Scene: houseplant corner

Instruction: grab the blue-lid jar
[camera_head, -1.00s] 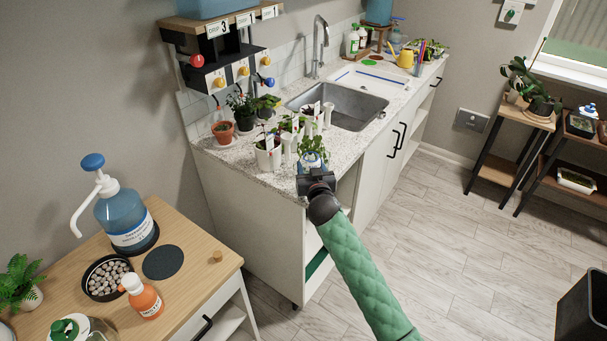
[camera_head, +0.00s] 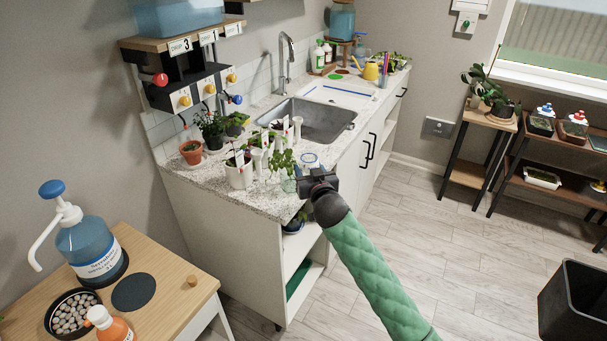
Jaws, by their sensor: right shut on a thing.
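My right gripper (camera_head: 314,174) is at the near right edge of the counter, with its green-sleeved arm coming from the bottom. A leafy cutting in a clear glass (camera_head: 289,184) stands close on the left. My left gripper is out of view.
The speckled counter (camera_head: 205,185) holds a white pot (camera_head: 238,174), white tubes, a terracotta pot (camera_head: 192,152) and a sink (camera_head: 318,120). Another blue-topped container (camera_head: 545,111) and a red-topped one (camera_head: 575,122) stand on the right shelf. The floor on the right is mostly clear.

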